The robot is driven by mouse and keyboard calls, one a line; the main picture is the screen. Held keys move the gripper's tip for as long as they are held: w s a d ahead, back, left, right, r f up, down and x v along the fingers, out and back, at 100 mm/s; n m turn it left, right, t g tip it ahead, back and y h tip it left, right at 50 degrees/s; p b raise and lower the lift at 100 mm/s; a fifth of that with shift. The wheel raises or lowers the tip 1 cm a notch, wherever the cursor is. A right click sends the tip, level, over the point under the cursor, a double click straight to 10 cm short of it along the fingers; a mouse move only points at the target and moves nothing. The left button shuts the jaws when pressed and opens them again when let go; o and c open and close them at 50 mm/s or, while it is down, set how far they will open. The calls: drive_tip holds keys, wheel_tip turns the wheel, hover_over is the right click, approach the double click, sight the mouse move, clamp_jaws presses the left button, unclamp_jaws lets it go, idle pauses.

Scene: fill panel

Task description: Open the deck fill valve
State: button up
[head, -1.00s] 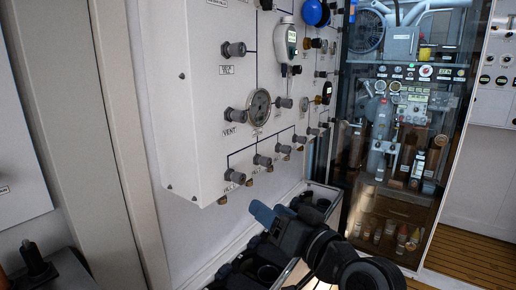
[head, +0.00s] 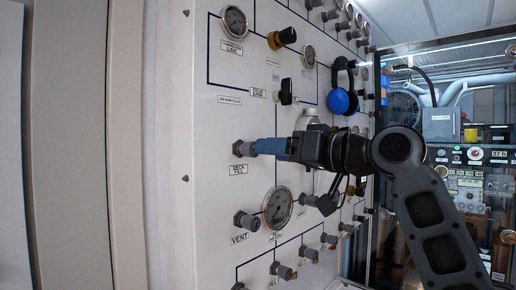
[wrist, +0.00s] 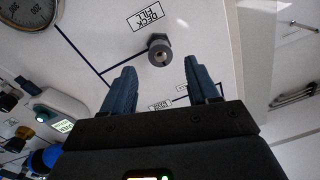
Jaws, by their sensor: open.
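The deck fill valve (head: 240,148) is a small grey knob on the white panel, with a DECK FILL label (head: 237,169) just below it. In the wrist view, the valve (wrist: 159,50) lies just beyond the fingertips, roughly centred between their lines. My gripper (head: 257,146) has blue fingers pointing at the valve from the right. In the wrist view, my gripper (wrist: 160,66) is open, with an empty gap between its fingers. In the head view the fingertips overlap the valve's right side; I cannot tell whether they touch it.
A round gauge (head: 277,208) and the VENT knob (head: 246,221) sit below. A black knob (head: 287,92) and blue headphones (head: 343,100) are above and to the right. More knobs line the panel's lower part. A glass-fronted cabinet (head: 470,130) stands at the right.

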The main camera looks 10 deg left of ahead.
sight(250, 149)
drive_tip(key=shift+p+x, duration=0.75)
drive_tip(key=shift+x, duration=2.45)
drive_tip(key=shift+c, duration=0.4)
drive_tip(key=c, duration=1)
drive_tip(key=shift+o, duration=0.2)
drive_tip(key=shift+f+b, duration=0.1)
drive_tip(key=shift+b, duration=0.25)
